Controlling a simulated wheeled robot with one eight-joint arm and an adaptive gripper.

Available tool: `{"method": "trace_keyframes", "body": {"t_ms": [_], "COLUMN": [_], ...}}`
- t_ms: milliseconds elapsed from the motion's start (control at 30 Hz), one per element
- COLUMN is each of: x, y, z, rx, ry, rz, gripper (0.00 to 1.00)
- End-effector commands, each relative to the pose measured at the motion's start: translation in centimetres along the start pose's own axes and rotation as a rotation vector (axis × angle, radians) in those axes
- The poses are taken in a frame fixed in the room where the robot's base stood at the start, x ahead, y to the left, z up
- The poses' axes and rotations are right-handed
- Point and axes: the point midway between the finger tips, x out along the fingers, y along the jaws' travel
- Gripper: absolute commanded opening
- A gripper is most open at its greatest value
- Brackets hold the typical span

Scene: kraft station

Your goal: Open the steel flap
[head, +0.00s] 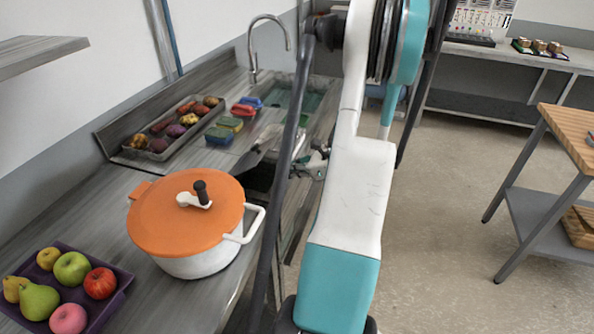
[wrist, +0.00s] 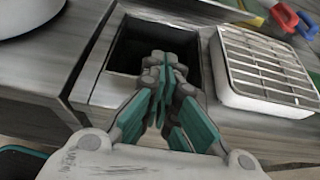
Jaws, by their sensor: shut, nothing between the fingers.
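The steel flap (head: 252,150) looks like a grey plate tilted up beside a dark square opening (head: 262,178) in the counter, left of my gripper in the head view. In the wrist view the dark opening (wrist: 125,45) lies uncovered, with a pale frame around it. My gripper (wrist: 160,65) is shut and empty, its fingertips over the opening in that view. In the head view my gripper (head: 318,163) shows small and partly hidden behind my arm. I cannot tell whether it touches the flap.
An orange-lidded white pot (head: 185,222) stands close to the opening. A tray of vegetables (head: 160,145), a fruit tray (head: 118,290), sponges (head: 220,135) and the sink (head: 310,100) are on the counter.

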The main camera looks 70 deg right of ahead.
Motion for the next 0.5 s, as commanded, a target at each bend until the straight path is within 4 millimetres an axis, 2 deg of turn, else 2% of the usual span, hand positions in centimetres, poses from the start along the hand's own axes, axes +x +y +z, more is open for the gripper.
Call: {"method": "trace_keyframes", "body": {"t_ms": [33, 167, 300, 500], "x": [1.2, 3.8, 4.2, 4.5], "y": [0.1, 0.1, 0.1, 0.1], "z": [-0.2, -0.2, 1.8, 3.4], "rx": [-0.002, -0.003, -0.001, -0.002], "ry": [0.0, 0.0, 0.0, 0.0], "rz": [0.004, 0.004, 0.002, 0.001], "gripper": [0.0, 0.0, 0.0, 0.0]}}
